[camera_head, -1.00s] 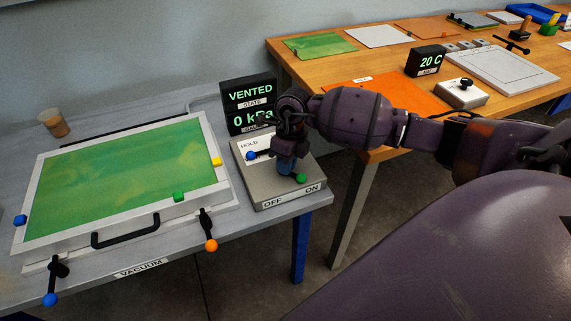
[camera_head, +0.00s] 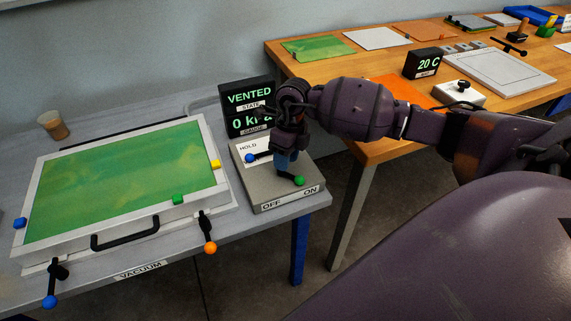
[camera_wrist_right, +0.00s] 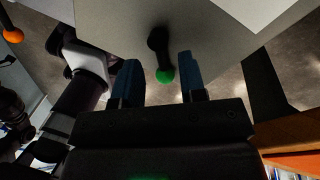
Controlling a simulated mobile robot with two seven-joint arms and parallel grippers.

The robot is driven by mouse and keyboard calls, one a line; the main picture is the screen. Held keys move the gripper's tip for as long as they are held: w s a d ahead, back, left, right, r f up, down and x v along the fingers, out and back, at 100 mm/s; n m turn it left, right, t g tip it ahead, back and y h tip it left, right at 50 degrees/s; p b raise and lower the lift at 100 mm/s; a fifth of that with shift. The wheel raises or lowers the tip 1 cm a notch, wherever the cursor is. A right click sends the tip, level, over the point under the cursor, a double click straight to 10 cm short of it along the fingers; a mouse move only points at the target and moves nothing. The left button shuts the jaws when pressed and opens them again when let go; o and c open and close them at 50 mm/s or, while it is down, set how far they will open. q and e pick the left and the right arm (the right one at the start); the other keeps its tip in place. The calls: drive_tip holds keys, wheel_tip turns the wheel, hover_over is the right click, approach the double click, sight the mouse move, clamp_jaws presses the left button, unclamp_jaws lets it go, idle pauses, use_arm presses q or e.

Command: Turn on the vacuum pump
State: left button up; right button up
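The vacuum pump control box (camera_head: 262,188) is grey, with OFF and ON marked along its front edge. Its green-knobbed lever (camera_head: 299,181) points toward the front, near the ON side. My right gripper (camera_head: 287,168) is over the box, pointing down just behind the green knob. In the right wrist view, the black lever with its green knob (camera_wrist_right: 164,75) lies between the two blue fingertips (camera_wrist_right: 160,75), which are apart with gaps on both sides. A display (camera_head: 249,107) behind the box reads VENTED and about 0 kPa, partly covered by my arm. My left gripper is not in view.
A blue-knobbed HOLD lever (camera_head: 250,158) is close to my right gripper. A framed chamber with a green panel (camera_head: 120,170) and several clamps fills the left table. A cup (camera_head: 54,125) stands behind it. A wooden bench (camera_head: 330,75) is at the right.

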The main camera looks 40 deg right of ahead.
wheel_tip(320, 180, up, 8)
drive_tip(key=d, duration=0.1)
drive_tip(key=shift+w+d+p, duration=0.2)
drive_tip(key=shift+w+p, duration=0.1)
drive_tip(key=shift+f, duration=0.1)
